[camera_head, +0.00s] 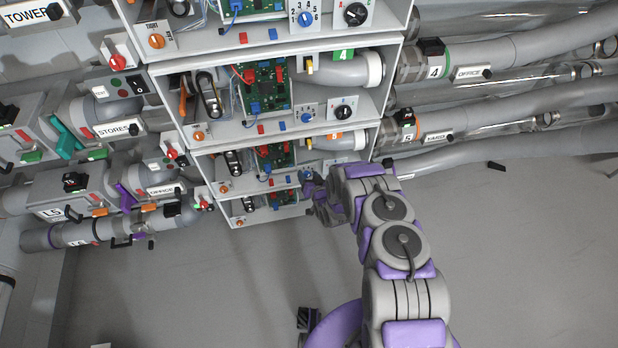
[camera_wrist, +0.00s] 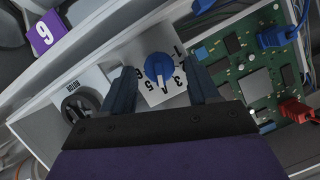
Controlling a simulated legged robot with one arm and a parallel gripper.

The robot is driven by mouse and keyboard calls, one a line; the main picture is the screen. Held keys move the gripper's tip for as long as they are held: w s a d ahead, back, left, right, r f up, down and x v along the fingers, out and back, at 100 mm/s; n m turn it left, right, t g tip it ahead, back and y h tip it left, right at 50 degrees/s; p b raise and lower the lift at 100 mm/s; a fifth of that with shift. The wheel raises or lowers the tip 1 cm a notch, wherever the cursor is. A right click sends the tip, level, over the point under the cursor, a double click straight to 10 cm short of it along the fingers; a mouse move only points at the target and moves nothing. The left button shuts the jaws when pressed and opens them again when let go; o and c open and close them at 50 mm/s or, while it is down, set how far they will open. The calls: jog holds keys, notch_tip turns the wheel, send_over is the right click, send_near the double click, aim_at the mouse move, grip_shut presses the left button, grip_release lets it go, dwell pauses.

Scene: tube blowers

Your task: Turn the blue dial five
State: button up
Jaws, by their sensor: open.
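In the wrist view the blue dial (camera_wrist: 158,66) sits on a white plate with printed numbers around it. Its white pointer mark faces down in the picture, near the 4. My gripper (camera_wrist: 161,82) is open, one dark finger on each side of the dial. I cannot tell whether either finger touches it. In the head view my gripper (camera_head: 318,188) is at the right end of the lower shelves, and the arm hides the dial there.
In the wrist view a black round knob (camera_wrist: 82,103) lies left of the dial, and a green circuit board (camera_wrist: 248,70) with blue and red plugs lies right. A purple number tag (camera_wrist: 45,32) is at upper left. Grey pipes (camera_head: 510,95) run right of the shelves.

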jog(key=c, duration=1)
jog(key=shift+d+m, duration=0.15)
jog(key=shift+m, duration=0.15)
jog(key=shift+d+m+y+p, duration=0.15)
jog(key=shift+m+y+p, duration=0.45)
jog(key=shift+m, duration=0.1)
jog(key=shift+d+f+m+y+b, duration=0.1)
jog(key=shift+f+m+y+b, duration=0.15)
jog(key=shift+m+y, duration=0.5)
jog(key=shift+d+f+m+y+b, duration=0.1)
jog(key=shift+m+y+b, duration=0.25)
jog(key=shift+m, duration=0.7)
jog(key=shift+w, duration=0.1)
